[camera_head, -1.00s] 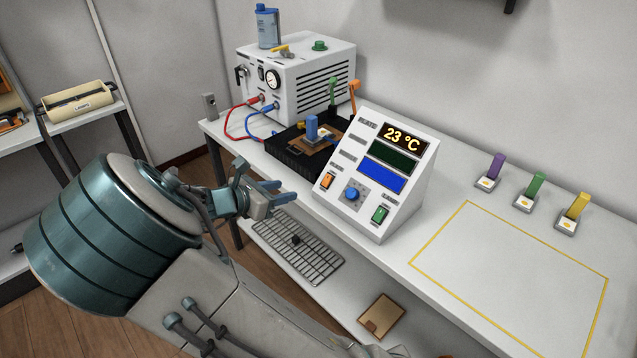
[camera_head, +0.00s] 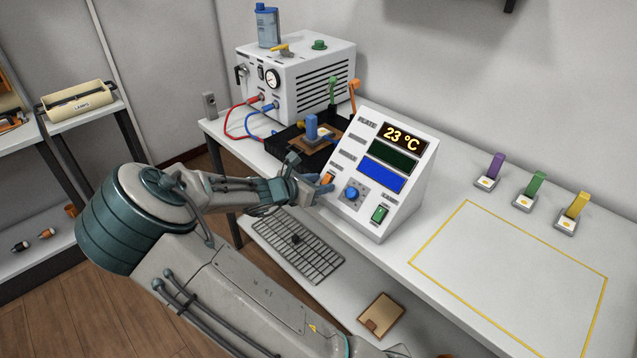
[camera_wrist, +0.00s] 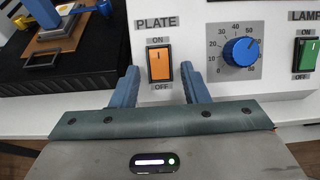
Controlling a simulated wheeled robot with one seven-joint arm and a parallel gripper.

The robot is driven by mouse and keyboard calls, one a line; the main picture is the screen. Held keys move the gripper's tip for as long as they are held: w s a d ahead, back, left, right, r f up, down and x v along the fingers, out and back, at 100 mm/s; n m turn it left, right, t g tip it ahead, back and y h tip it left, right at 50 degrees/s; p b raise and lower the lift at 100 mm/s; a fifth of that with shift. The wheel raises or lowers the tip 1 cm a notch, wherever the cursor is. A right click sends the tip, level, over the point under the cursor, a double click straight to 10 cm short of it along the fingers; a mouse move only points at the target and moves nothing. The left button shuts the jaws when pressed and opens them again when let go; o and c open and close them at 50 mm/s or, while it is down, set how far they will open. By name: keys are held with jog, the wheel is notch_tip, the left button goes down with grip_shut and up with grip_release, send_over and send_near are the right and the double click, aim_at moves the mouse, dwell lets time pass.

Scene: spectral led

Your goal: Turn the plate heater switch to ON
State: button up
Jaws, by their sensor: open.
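The plate heater switch is an orange rocker (camera_wrist: 160,63) under the label PLATE, with ON above it and OFF below. It also shows in the head view as a small orange patch (camera_head: 329,179) at the lower left of the white control panel (camera_head: 415,190). I cannot tell which way the rocker is tipped. My gripper (camera_wrist: 159,70) is open, with its blue fingers either side of the switch in the wrist view. Nothing is between them but the view of the switch; contact cannot be told. In the head view my gripper (camera_head: 321,187) is close to the panel front.
A blue dial (camera_wrist: 241,52) sits right of the switch, and a green lamp switch (camera_wrist: 307,54) lies farther right. The panel display (camera_head: 402,137) reads 23 °C. A black tray (camera_head: 290,140) stands behind left of the panel. The yellow-outlined bench area (camera_head: 510,285) is clear.

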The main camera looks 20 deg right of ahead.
grip_shut()
jog(key=shift+d+r+g+y+p, duration=0.25)
jog(key=shift+r+g+y+p, duration=0.3)
jog(key=shift+y+p, duration=1.15)
jog(key=shift+w, duration=0.1)
